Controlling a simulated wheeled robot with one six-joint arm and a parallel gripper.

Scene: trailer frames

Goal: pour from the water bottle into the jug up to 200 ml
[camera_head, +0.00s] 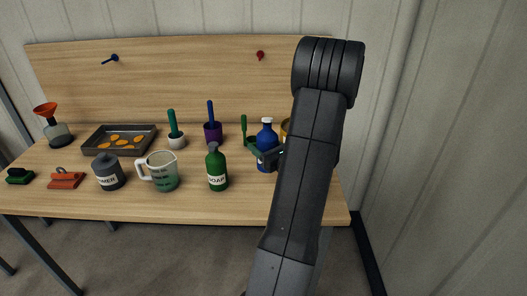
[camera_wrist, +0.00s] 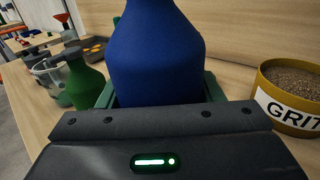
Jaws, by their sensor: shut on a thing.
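A blue bottle (camera_head: 266,137) with a white cap stands upright at the right of the bench; no readable label shows, so I cannot confirm it is the water bottle. My gripper (camera_head: 265,155) is shut on its body; the bottle also fills the middle of the wrist view (camera_wrist: 155,55). I cannot tell if its base touches the bench. The clear measuring jug (camera_head: 164,175) with a white handle stands upright left of the green bottle, apart from my gripper. It shows small at the left of the wrist view (camera_wrist: 48,75). Its fill level cannot be read.
A green soap bottle (camera_head: 217,172) stands between jug and blue bottle. A grey labelled pot (camera_head: 108,175) is left of the jug. A grit tin (camera_wrist: 282,108) stands right of the blue bottle. Purple (camera_head: 213,138) and white (camera_head: 177,142) pots with upright handles stand behind.

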